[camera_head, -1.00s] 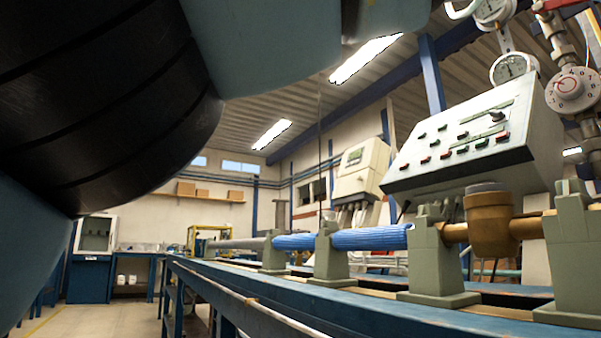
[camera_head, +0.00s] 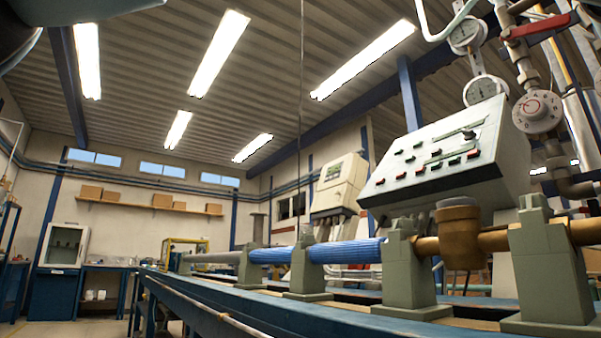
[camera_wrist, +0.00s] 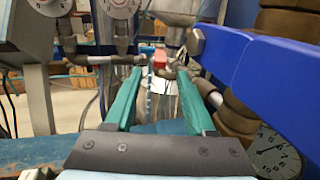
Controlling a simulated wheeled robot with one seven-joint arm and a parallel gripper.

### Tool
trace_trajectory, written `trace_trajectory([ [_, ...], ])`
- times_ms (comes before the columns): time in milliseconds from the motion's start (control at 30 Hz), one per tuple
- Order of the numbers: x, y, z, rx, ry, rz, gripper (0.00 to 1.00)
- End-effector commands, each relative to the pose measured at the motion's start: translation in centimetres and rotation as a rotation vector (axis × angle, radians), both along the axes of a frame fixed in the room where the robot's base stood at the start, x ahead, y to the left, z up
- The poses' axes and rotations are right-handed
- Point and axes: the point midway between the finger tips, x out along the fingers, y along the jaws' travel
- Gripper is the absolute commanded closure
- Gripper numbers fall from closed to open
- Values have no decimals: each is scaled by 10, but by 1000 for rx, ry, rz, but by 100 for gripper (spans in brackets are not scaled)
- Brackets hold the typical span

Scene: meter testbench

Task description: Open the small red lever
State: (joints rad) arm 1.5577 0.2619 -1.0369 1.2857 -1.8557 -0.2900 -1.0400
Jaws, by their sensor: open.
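My gripper (camera_wrist: 160,74) shows in the wrist view with its two teal fingers apart and nothing held. A small red lever (camera_wrist: 160,60) shows beyond the fingertips, between them in the picture, by a metal pipe fitting. I cannot tell how far it is from the fingertips, and no contact shows. In the head view, a red handle (camera_head: 541,27) sits on the pipework at the upper right; I cannot tell whether it is the same lever. My gripper is outside the head view.
In the wrist view, a large blue bar (camera_wrist: 260,70) lies close to the right finger, and a gauge (camera_wrist: 277,153) is at lower right. The head view shows a sloped control box (camera_head: 450,165) above the blue bench (camera_head: 240,300) with clamped pipes.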

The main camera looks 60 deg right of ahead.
Motion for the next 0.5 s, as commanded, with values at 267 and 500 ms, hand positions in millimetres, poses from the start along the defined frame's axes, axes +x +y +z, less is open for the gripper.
trace_trajectory([
  [267,23,24,2,-3,-3,4,45],
  [500,28,32,0,2,-1,2,45],
])
